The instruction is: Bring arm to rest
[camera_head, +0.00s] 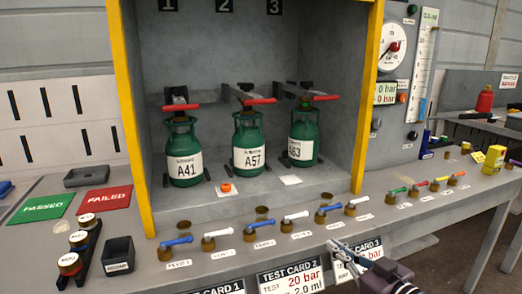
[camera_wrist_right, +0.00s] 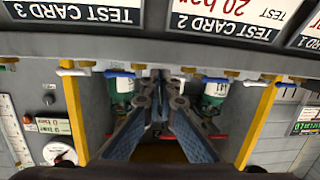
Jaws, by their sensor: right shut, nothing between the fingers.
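My right gripper (camera_head: 346,254) is in front of the bench's front edge in the head view, at the lower right by the test cards. It is shut with nothing in it. Its fingers also show in the middle of the right wrist view (camera_wrist_right: 161,92), in front of the test bay, which appears upside down there. My left gripper is in neither view.
Green cylinders A41 (camera_head: 184,168), A57 (camera_head: 249,158) and A63 (camera_head: 303,150) stand in the yellow-framed bay. Several small valves line the bench front near my right gripper, including a blue-handled one (camera_head: 322,216).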

